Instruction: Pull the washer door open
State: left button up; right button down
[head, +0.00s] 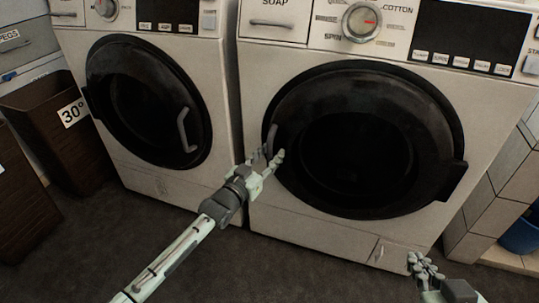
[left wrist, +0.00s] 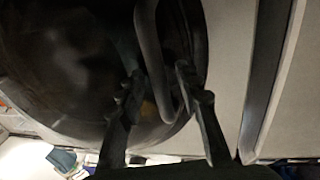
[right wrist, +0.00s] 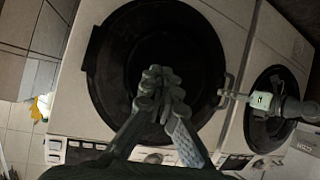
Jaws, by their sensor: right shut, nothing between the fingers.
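The right washer (head: 262,190) has a round black door (head: 350,85), closed, with a grey curved handle (head: 271,138) on its left edge. My left gripper (head: 267,158) is at the lower part of this handle. In the left wrist view its fingers (left wrist: 160,90) are spread, one on each side of the handle bar (left wrist: 148,45). Whether either finger touches the bar is hard to tell. My right gripper (head: 424,265) is low at the right, in front of the washer's base. It is shut and empty, and its fingertips meet in the right wrist view (right wrist: 163,88).
A left washer (head: 140,185) with its own closed black door (head: 140,95) stands beside it. Brown baskets (head: 50,125) stand at the far left. A tiled wall (head: 490,215) and a blue bucket (head: 522,235) are at the right. The dark floor in front is clear.

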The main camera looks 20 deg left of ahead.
pick_arm(q)
grip_shut()
